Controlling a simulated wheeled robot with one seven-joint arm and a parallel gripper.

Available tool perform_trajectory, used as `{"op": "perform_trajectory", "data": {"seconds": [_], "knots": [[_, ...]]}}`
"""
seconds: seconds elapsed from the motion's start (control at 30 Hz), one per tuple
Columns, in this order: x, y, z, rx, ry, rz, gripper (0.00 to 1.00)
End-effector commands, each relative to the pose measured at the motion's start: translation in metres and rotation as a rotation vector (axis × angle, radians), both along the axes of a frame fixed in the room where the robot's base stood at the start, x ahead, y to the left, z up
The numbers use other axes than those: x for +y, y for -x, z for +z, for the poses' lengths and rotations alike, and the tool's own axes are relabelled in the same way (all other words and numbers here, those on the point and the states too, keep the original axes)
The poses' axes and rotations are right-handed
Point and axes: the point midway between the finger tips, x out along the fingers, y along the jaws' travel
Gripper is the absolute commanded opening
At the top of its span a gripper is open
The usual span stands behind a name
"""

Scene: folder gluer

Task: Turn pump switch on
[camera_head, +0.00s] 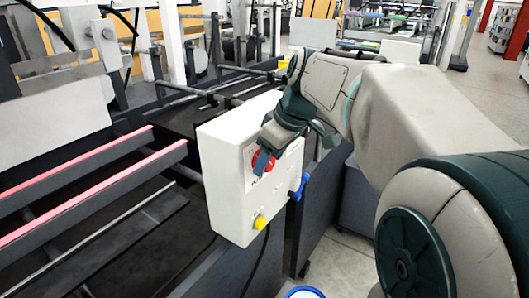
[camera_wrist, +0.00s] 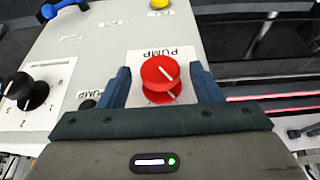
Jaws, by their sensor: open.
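The pump switch is a red round knob (camera_wrist: 161,74) with a white line on its face, on a white plate marked "PUMP" in the wrist view. In the head view the red knob (camera_head: 269,167) is partly hidden by my gripper. The switch sits on a white control box (camera_head: 220,168). My gripper (camera_wrist: 162,84) is open, with one blue finger on each side of the knob. I cannot tell whether the fingers touch it. The white line on the knob is slanted.
The box also carries a black dial (camera_wrist: 33,93), a yellow button (camera_head: 260,222) and a blue handle (camera_head: 299,187). Red-edged rails (camera_head: 90,190) of the machine run at left. Open floor (camera_head: 340,262) shows at the lower middle right.

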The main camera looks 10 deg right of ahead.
Motion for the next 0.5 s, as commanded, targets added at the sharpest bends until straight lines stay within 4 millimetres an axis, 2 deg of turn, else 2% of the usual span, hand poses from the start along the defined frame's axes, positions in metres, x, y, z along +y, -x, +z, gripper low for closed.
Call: {"op": "perform_trajectory", "data": {"seconds": [0.2, 0.23, 0.37, 0.5], "knots": [[0.0002, 0.0000, -0.0004, 0.000, 0.000, 0.000, 0.58], [0.0002, 0.0000, -0.0003, 0.000, 0.000, 0.000, 0.53], [0.0001, -0.0001, -0.0002, 0.000, 0.000, 0.000, 0.17], [-0.0001, -0.0001, 0.0000, 0.001, -0.001, 0.000, 0.15]]}}
